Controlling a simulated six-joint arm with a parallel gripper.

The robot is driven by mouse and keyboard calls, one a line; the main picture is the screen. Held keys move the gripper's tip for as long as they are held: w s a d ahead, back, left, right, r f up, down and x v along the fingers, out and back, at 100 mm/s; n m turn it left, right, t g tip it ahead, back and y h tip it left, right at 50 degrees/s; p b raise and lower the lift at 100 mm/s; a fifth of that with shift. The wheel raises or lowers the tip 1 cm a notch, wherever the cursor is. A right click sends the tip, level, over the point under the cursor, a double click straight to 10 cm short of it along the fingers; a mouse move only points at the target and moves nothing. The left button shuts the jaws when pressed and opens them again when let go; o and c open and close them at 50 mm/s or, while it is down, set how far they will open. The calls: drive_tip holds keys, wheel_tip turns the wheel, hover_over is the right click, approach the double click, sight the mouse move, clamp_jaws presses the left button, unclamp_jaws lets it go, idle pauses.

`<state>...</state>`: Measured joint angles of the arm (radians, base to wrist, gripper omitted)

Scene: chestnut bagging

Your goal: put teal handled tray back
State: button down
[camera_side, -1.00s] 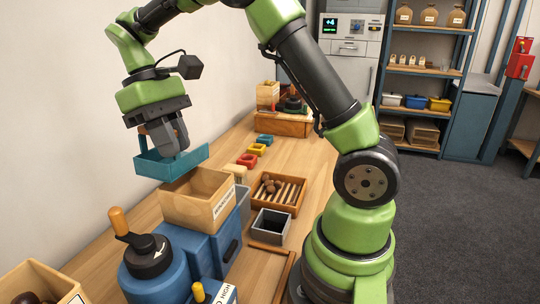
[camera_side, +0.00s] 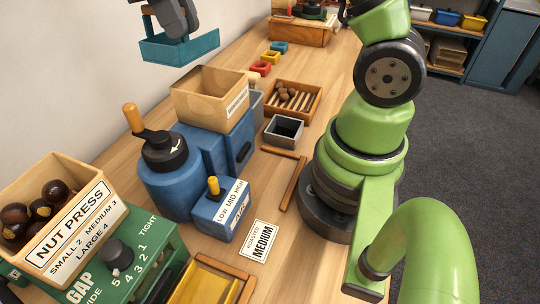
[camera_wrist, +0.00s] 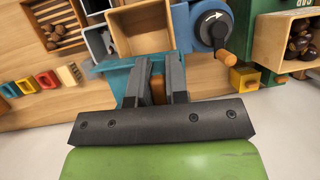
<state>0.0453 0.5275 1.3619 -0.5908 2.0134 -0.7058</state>
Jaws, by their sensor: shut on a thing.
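The teal tray (camera_side: 180,48) is in the air at the top left of the side view, beside the white wall and above the wooden hopper. My gripper (camera_side: 179,25) is over it, with its fingers shut on the tray's handle. In the wrist view the fingers (camera_wrist: 158,82) close around a brown handle (camera_wrist: 157,86), and teal walls (camera_wrist: 112,70) show on both sides. The tray looks about level in the side view. Its inside is mostly hidden.
A wooden hopper (camera_side: 184,109) tops the blue machine (camera_side: 169,193) below the tray. A crank handle (camera_side: 133,117) sticks up. A nut press box (camera_side: 86,231) holds chestnuts. A grey bin (camera_side: 283,132) and slatted wooden tray (camera_side: 289,98) stand right. Bare tabletop lies around the sign (camera_side: 260,240).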

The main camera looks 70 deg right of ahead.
drive_tip(key=r, duration=0.3)
drive_tip(key=shift+s+a, duration=0.1)
drive_tip(key=shift+s, duration=0.1)
drive_tip(key=s+a+h, duration=0.1)
drive_tip(key=s+a, duration=0.1)
drive_tip(key=s, duration=1.4)
drive_tip(key=f, duration=2.5)
drive_tip(key=shift+a+f, duration=0.2)
drive_tip(key=shift+f, duration=0.15)
drive_tip(key=shift+f, duration=0.1)
drive_tip(key=c, duration=1.5)
unclamp_jaws()
drive_tip(key=o, duration=0.4)
